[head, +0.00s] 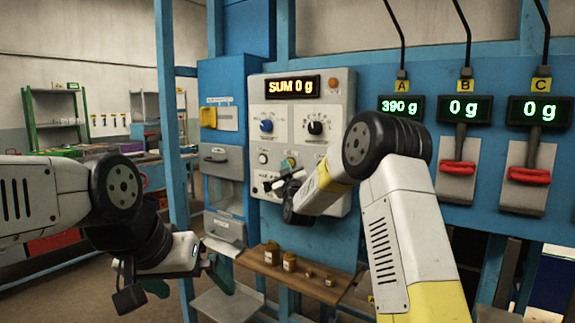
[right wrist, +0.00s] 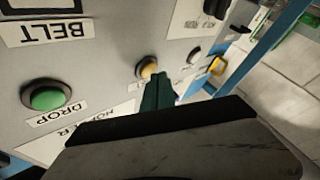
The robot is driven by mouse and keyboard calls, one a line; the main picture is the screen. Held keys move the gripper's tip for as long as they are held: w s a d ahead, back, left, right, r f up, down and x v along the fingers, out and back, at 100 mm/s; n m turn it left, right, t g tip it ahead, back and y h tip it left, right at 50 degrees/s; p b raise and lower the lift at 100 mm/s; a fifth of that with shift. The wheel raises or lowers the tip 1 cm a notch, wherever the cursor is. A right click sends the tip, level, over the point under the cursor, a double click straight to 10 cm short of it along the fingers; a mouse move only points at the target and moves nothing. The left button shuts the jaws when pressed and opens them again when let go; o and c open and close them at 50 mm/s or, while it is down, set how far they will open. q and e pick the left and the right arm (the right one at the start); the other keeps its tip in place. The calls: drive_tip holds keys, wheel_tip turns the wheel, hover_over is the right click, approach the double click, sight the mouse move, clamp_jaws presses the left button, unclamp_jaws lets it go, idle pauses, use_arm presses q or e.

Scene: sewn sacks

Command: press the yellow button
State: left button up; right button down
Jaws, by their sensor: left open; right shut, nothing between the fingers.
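The yellow button (right wrist: 149,68) is a round knob on the grey control panel, seen in the right wrist view with its lower part behind my fingers. My right gripper (right wrist: 158,88) is shut and empty. Its dark green fingertips overlap the button's lower edge; I cannot tell whether they touch it. In the head view my right gripper (head: 285,186) is in front of the lower part of the control panel (head: 338,90), and I cannot make out the yellow button clearly there. My left gripper (head: 190,280) is open and empty at lower left, away from the panel.
A brown shelf (head: 325,292) with several small weights is below. Red-handled levers (head: 458,168) hang at right.

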drive_tip(key=shift+w+d, duration=0.3)
drive_tip(key=shift+w, duration=0.05)
idle(0.8)
drive_tip(key=shift+s+a, duration=0.5)
drive_tip(key=shift+s, duration=0.15)
drive_tip(key=shift+s+a, duration=0.75)
drive_tip(key=shift+s, duration=0.3)
drive_tip(key=shift+s+a, duration=0.75)
drive_tip(key=shift+s, duration=0.25)
